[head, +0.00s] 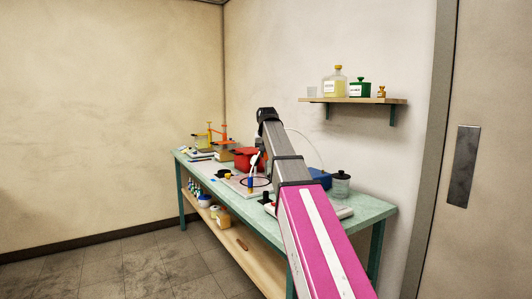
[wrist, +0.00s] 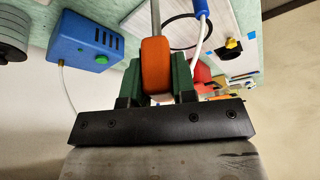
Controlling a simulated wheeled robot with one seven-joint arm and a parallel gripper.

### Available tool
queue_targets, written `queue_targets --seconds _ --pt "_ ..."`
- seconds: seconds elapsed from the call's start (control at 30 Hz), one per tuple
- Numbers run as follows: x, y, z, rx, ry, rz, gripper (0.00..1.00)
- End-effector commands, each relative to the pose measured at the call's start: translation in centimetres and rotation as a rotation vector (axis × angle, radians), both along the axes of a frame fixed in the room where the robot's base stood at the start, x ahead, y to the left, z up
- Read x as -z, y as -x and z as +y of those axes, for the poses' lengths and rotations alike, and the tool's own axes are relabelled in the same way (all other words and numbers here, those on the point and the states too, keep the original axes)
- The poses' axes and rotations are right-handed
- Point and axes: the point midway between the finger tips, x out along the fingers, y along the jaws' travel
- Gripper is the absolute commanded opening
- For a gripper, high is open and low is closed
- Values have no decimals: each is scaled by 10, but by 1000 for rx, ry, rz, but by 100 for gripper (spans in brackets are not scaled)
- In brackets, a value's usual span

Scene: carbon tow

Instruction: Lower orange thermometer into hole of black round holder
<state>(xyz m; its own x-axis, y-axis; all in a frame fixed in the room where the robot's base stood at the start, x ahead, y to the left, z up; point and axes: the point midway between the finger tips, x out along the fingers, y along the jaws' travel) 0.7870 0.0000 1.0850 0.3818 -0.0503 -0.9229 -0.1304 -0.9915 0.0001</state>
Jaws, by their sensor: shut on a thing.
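My gripper (wrist: 157,82) is shut on the orange thermometer; its green-padded fingers press both sides of the thick orange head (wrist: 156,62). A thin metal rod (wrist: 156,16) runs from the head out of the top of the wrist view, so its tip is hidden. A small black round piece with yellow on it (wrist: 232,46), perhaps the holder, lies on a white board to the right in the wrist view. It also shows as a small dark piece in the head view (head: 223,174). It stands apart from the thermometer. Its hole cannot be made out.
A black ring (wrist: 170,31) and a blue-ended white tube (wrist: 200,8) are close to the rod. A blue box (wrist: 84,48) and grey jar (wrist: 10,35) stand left.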

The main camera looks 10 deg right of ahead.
Motion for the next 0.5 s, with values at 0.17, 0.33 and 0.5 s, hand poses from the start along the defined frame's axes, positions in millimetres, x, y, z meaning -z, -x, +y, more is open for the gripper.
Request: queue_targets --seconds 0.17,0.33,0.5 --pt "12 1 0 0 0 -1 2" --pt "27 1 0 0 0 1 2" --pt "41 1 0 0 0 0 2"
